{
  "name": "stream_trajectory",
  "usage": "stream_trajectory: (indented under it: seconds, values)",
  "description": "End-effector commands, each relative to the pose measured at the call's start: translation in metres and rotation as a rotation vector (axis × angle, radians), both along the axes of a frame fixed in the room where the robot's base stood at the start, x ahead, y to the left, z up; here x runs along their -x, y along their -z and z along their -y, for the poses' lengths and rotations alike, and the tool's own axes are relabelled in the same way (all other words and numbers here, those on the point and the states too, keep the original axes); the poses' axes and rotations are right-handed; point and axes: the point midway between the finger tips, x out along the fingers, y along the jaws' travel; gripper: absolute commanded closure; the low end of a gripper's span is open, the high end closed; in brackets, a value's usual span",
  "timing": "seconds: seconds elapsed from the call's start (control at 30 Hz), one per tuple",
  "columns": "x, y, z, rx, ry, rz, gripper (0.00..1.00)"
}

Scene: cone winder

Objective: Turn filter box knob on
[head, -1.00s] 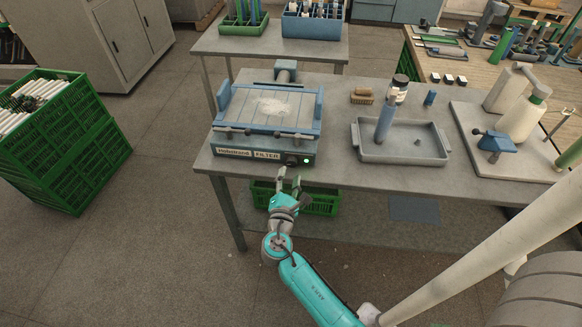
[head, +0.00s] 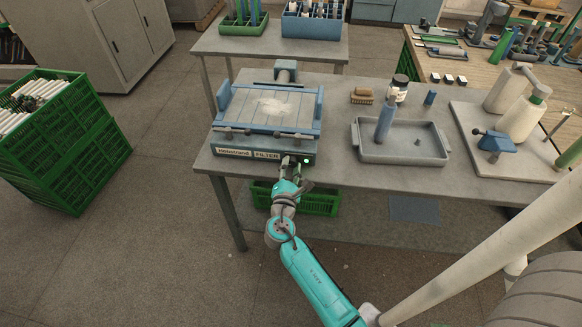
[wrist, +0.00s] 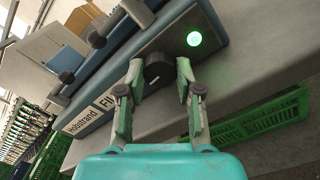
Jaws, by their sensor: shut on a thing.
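The blue filter box (head: 265,118) stands at the left front of the grey table, with a label on its front panel. Its black knob (wrist: 157,68) is on the dark front panel in the wrist view, next to a lit green light (wrist: 194,39). The light also shows in the head view (head: 306,161). My gripper (wrist: 158,78) is at the front panel, its two fingers on either side of the knob and shut on it. In the head view my gripper (head: 291,166) covers the knob. Some pale material lies on top of the filter box.
A grey tray (head: 437,157) with a blue cylinder (head: 385,121) stands to the right. A brush (head: 361,96) and a jar (head: 398,88) are behind it. A green crate (head: 318,203) sits below the tabletop.

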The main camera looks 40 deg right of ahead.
Motion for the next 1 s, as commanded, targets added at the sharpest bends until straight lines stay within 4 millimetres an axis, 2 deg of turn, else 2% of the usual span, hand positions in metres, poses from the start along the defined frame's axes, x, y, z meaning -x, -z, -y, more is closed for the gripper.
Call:
stream_trajectory:
  seconds: [0.27,0.53,0.57,0.6,1.0]
  values:
    - [0.0004,0.0004,0.0000,-0.074,0.001,0.093,1.00]
    - [0.0005,0.0005,0.0001,-0.079,0.001,0.101,1.00]
    - [0.0005,0.0006,0.0001,-0.079,0.001,0.101,0.63]
    - [0.0005,0.0006,0.0001,-0.079,0.001,0.100,0.55]
    - [0.0033,0.0008,-0.0049,-0.079,-0.001,0.098,0.55]
